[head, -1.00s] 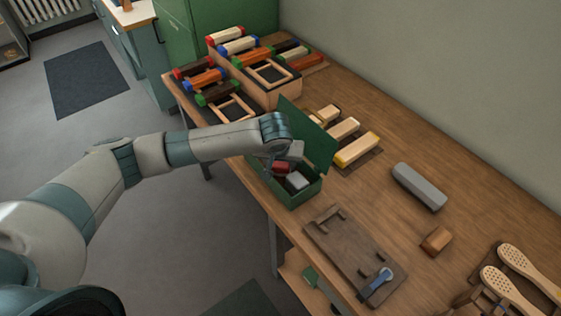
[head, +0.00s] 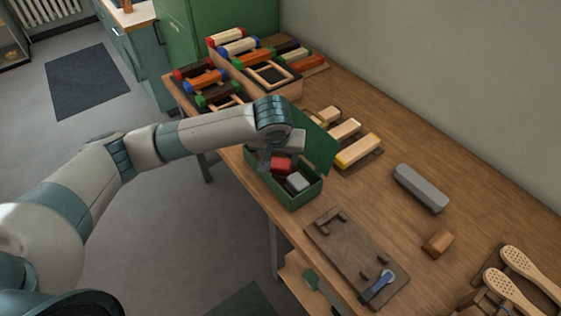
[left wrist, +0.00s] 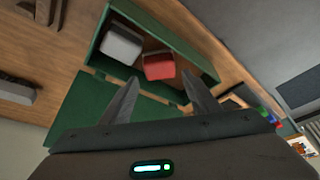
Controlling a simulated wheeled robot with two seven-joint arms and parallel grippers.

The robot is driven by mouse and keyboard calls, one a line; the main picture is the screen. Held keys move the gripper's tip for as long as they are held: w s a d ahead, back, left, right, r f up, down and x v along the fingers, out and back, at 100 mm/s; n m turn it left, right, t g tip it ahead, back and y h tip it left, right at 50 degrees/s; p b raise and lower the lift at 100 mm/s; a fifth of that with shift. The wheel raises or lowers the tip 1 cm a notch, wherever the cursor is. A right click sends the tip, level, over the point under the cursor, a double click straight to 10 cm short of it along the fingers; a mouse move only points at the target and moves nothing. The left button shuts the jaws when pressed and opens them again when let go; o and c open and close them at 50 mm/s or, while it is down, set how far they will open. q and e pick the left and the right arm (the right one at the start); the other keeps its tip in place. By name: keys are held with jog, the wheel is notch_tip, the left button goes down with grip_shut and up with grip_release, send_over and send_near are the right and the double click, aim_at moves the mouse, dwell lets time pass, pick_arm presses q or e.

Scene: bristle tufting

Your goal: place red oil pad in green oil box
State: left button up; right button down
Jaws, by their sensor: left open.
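The green oil box (head: 308,194) stands with its lid raised near the table's left edge. The red oil pad (head: 281,164) is inside the box, beside a light grey block (head: 297,182). In the left wrist view the red oil pad (left wrist: 159,66) lies in the box (left wrist: 184,45) next to the grey block (left wrist: 121,46). My left gripper (left wrist: 161,92) is open and empty, its fingers apart, near the red pad and not around it. In the head view it hangs over the box, its fingers partly hidden. My right gripper does not show.
Yellow-ended blocks (head: 357,150) lie behind the box. Racks of coloured bars (head: 258,85) stand at the far end. A wooden fixture board with a blue-handled clamp (head: 378,286) and a grey bar (head: 420,187) lie nearer. Bare table lies between them.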

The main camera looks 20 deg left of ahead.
pick_arm(q)
jog(key=shift+v, duration=2.6)
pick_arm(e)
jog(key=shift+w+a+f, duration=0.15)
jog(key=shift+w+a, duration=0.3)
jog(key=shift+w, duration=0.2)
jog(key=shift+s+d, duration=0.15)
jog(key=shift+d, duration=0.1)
